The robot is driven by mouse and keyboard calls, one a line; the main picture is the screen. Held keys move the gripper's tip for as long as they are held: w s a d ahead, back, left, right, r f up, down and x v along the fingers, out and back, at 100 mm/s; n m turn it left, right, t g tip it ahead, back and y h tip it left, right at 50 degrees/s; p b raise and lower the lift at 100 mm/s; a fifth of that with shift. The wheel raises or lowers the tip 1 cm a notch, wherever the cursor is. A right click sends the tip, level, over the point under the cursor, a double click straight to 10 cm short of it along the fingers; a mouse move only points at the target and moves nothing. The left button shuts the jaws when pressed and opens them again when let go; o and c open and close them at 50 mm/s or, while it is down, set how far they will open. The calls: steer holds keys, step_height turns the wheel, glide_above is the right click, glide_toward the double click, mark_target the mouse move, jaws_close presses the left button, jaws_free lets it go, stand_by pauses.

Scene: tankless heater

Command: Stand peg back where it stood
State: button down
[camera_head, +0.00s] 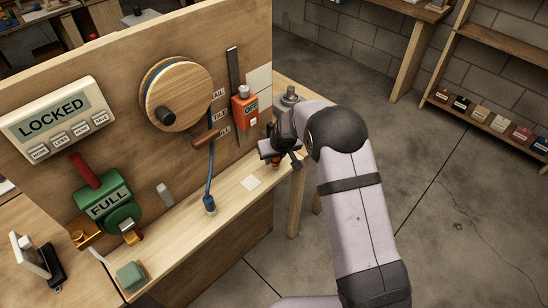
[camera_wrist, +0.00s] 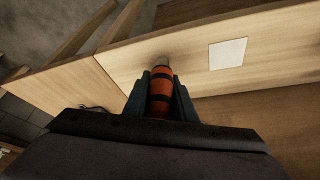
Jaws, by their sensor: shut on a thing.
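An orange peg (camera_wrist: 160,88) with black bands is between the two dark fingers of my gripper (camera_wrist: 162,80) in the wrist view. The fingers close on it from both sides, and its far end points towards the pale wooden ledge. In the head view my gripper (camera_head: 279,154) is at the right end of the ledge (camera_head: 228,196), and a bit of orange shows under it. My gripper hides most of the peg there. I cannot tell whether the peg touches the ledge. A white square (camera_head: 250,182) lies flat on the ledge left of my gripper; it also shows in the wrist view (camera_wrist: 228,53).
The upright panel behind the ledge carries a wooden wheel (camera_head: 178,93), an orange OFF switch box (camera_head: 245,107) and a LOCKED display (camera_head: 54,118). A blue hose (camera_head: 209,170) comes down to the ledge. A green FULL unit (camera_head: 108,204) is further left.

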steer(key=shift+f+b, duration=0.45)
steer(key=shift+f, duration=0.1)
steer(key=c, duration=1.4)
jaws_free()
steer(key=shift+b+v, duration=0.95)
steer(key=shift+v, duration=2.7)
